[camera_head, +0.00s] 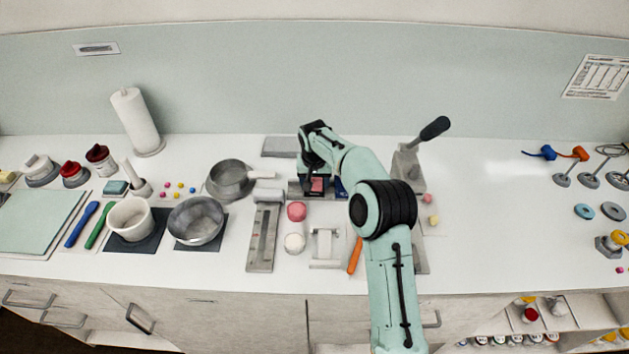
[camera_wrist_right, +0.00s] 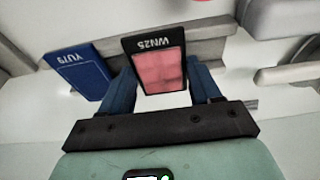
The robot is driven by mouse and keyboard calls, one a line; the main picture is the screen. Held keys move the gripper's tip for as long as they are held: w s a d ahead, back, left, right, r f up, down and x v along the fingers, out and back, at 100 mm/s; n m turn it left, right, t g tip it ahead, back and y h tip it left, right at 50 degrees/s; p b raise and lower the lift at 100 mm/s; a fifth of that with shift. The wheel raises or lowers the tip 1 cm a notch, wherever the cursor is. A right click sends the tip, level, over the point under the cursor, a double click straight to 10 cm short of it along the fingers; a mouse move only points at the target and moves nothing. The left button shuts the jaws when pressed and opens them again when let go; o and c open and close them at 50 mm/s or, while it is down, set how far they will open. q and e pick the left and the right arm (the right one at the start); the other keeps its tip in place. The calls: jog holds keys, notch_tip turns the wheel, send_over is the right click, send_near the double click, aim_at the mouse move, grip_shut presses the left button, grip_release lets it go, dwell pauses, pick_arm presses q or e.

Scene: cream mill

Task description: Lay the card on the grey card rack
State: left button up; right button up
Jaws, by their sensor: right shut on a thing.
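A black card marked WN25 with a pink panel (camera_wrist_right: 158,62) is between the fingers of my right gripper (camera_wrist_right: 163,80), which is shut on it. The card's pink face also shows in the head view (camera_head: 317,185), below the gripper. A blue card marked YU79 (camera_wrist_right: 78,72) is beside it, apart from the fingers. A grey rack-like bar (camera_wrist_right: 212,50) runs behind the cards; I cannot tell whether the held card touches it. In the head view a grey strip (camera_head: 294,190) shows beside the cards, partly hidden by my arm. My left gripper is not in view.
A flat grey plate (camera_head: 279,147) lies at the back, left of my right gripper. A lever press (camera_head: 408,165) stands to the right. Metal pans (camera_head: 197,220), a grey slotted block (camera_head: 263,237) and pink and white round pieces are nearby. The counter further right has free room.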

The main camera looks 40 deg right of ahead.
aim_at(315, 192)
jog(key=shift+f, duration=0.1)
jog(key=o, duration=1.1)
jog(key=p+v, duration=0.1)
jog(key=v, duration=1.1)
